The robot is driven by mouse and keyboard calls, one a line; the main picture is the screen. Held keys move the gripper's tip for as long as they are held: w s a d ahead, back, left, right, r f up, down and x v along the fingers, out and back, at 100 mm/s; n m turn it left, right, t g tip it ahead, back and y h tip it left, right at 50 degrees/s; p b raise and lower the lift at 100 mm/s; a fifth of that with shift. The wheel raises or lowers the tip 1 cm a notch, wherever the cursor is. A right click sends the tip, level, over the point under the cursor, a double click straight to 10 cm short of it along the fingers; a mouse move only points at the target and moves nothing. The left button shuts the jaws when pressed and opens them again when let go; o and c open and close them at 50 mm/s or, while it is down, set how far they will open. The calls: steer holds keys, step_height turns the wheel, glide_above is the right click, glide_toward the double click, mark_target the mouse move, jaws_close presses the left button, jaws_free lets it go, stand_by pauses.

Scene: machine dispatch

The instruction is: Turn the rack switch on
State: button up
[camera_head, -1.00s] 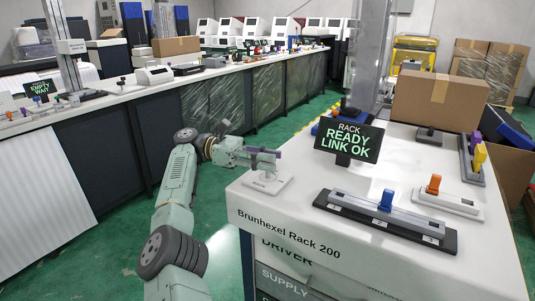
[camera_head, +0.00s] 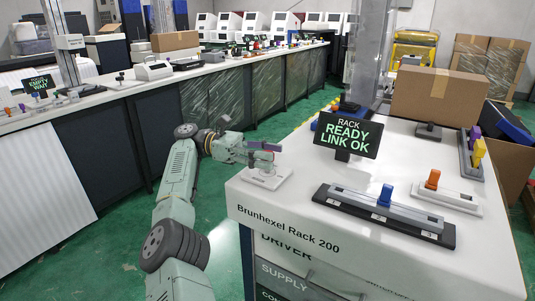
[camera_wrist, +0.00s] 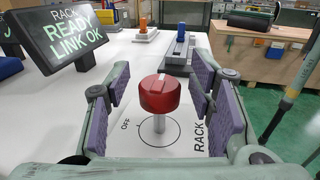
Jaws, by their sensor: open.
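The rack switch (camera_wrist: 160,95) is a red round knob on a pale stem, standing up from a white plate with a circle marked around its foot. "OFF" is printed left of it and "RACK" to its right; a pale mark shows on its top. My gripper (camera_wrist: 163,100) is open, with purple-padded fingers on either side of the knob and visible gaps between. In the head view my gripper (camera_head: 262,152) is at the left corner of the rack bench, over the switch's white base plate (camera_head: 268,178); the knob is mostly hidden there.
The rack display (camera_head: 347,136) reads "READY LINK OK" and stands right of my gripper. A slider with a blue handle (camera_head: 385,195) and one with an orange handle (camera_head: 432,179) lie farther right. A cardboard box (camera_head: 437,95) stands behind. Green floor is open left of the bench.

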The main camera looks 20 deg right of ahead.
steer(key=shift+a+f+n+t+h+b, duration=0.1)
steer(key=shift+f+n+t+h+b, duration=0.2)
steer(key=shift+b, duration=0.5)
